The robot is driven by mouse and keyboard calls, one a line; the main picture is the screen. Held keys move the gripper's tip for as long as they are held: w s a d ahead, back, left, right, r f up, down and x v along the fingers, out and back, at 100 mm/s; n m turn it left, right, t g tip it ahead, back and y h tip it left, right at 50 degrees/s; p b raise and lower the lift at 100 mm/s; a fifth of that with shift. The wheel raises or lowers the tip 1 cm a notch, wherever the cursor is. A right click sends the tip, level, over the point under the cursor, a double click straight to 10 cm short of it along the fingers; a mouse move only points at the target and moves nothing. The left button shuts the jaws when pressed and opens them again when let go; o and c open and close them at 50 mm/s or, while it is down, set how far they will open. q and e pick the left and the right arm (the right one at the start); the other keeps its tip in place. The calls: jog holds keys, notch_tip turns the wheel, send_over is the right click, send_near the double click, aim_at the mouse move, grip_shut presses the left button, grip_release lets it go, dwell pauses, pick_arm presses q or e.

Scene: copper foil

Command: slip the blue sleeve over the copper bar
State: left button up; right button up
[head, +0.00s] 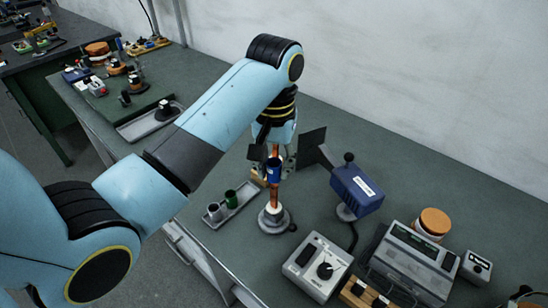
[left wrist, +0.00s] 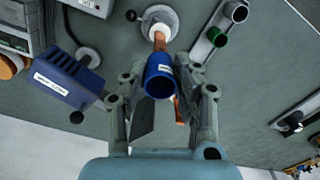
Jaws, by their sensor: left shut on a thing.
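The copper bar (head: 276,196) stands upright on a round grey base with a white collar. In the left wrist view, the bar (left wrist: 160,42) rises from its base to behind the blue sleeve (left wrist: 159,82). My left gripper (left wrist: 159,72) is shut on the sleeve, a finger on each side. In the head view, the sleeve (head: 274,173) is at the bar's upper part, with copper showing above and below it. In the wrist view, the sleeve's open end shows an empty dark inside, and copper shows outside its lower right rim. The sleeve looks beside the bar, not around it. My right gripper is out of view.
A tray (head: 242,212) with a grey and a green sleeve lies left of the base. A blue labelled device (head: 357,190) on a stand is close on the right. A grey dial box (head: 318,267) and a meter (head: 412,262) stand in front right.

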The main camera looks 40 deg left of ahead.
aim_at(274, 180)
pick_arm(q)
jog(key=shift+f, duration=0.15)
jog(key=shift+f, duration=0.1)
jog(key=shift+f, duration=0.25)
jog(key=shift+f, duration=0.4)
dwell(1.0)
jog(key=shift+f+b, duration=0.5)
jog(key=shift+f, duration=0.65)
jog(key=shift+f, duration=0.15)
jog(key=o, duration=1.1)
